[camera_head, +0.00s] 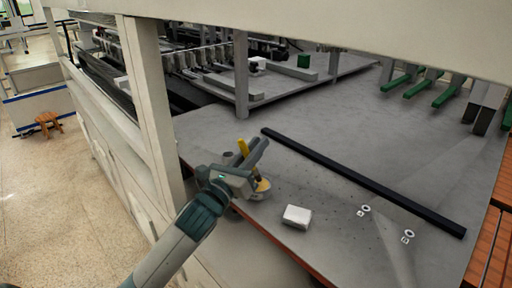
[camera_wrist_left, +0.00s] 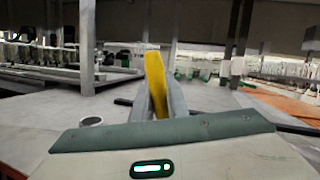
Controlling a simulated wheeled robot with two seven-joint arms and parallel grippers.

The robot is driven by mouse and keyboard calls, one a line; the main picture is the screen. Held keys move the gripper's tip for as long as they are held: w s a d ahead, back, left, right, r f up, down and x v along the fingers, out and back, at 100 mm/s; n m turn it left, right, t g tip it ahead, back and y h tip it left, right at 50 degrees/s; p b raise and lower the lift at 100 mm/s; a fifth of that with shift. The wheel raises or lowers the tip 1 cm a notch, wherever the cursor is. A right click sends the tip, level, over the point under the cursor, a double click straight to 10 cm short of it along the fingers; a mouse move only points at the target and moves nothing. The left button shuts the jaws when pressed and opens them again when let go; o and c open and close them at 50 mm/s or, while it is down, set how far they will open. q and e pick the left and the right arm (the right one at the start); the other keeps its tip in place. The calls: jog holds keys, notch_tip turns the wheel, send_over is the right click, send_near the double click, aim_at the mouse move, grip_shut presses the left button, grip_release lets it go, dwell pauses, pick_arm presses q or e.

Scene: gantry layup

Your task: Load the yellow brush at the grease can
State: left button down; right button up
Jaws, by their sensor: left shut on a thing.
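My left gripper (camera_head: 257,160) is shut on the yellow brush (camera_head: 243,147), whose handle sticks up between the fingers. In the left wrist view the yellow handle (camera_wrist_left: 155,85) stands nearly upright, leaning slightly. My right gripper is not in view.
A grey cup (camera_head: 228,155) stands just behind my gripper. A white block (camera_head: 297,217) lies to the right. A long black bar (camera_head: 365,182) crosses the grey table (camera_head: 330,125), and two small ringed pieces (camera_head: 364,211) lie near it. A pale post (camera_head: 152,105) rises at left.

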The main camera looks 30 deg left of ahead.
pick_arm(q)
jog(key=shift+f, duration=0.3)
jog(key=shift+f+b, duration=0.25)
jog(key=shift+b, duration=0.05)
dwell(0.4)
dwell(0.5)
jog(key=shift+f, duration=0.15)
dwell(0.4)
dwell(0.6)
notch_tip(320, 180, up, 7)
jog(key=p, duration=0.6)
dwell(0.5)
